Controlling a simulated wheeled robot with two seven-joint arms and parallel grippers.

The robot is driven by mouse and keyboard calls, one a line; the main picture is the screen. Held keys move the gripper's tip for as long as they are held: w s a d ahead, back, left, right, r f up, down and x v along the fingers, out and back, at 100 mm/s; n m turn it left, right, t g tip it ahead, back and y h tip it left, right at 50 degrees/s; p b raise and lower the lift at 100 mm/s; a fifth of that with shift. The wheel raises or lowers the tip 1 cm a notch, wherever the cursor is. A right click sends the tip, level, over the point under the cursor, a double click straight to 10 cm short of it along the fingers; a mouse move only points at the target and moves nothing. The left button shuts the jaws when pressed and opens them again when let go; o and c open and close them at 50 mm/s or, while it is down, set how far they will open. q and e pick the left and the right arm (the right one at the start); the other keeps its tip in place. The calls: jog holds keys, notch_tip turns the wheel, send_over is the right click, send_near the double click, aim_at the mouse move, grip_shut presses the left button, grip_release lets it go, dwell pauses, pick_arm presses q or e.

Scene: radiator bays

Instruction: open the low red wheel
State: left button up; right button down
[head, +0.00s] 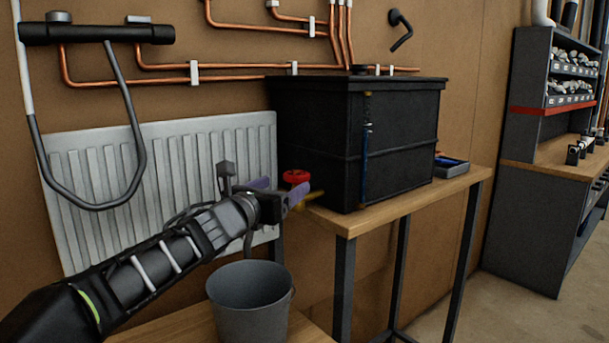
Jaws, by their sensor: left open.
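The low red wheel (295,177) is a small red handwheel at the lower left of the black tank (380,140). A brass-coloured piece (313,197) shows just below it. My left gripper (282,192) reaches in from the lower left, with its purple-grey fingers spread just left of the wheel. The jaws are open and look empty. The wheel seems to lie at or just beyond the fingertips; whether they touch cannot be told. My right gripper is not in view.
A grey bucket (250,300) stands on a wooden surface (180,328) below the gripper. A white radiator (85,190) is on the wall behind my left arm. The tank stands on a wooden-topped table (400,202). A blue-grey tray (452,167) lies right of the tank.

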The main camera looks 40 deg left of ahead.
aim_at(297, 173)
pick_arm(q)
jog(key=shift+w, duration=0.1)
jog(key=shift+s+r, duration=0.15)
jog(key=shift+s, duration=0.15)
jog(key=shift+w, duration=0.65)
jog(key=w, duration=0.3)
jog(key=w+a+p, duration=0.1)
jog(key=w, duration=0.2)
jog(key=shift+w+a, duration=0.15)
jog(key=shift+w, duration=0.15)
jog(key=shift+c, duration=0.4)
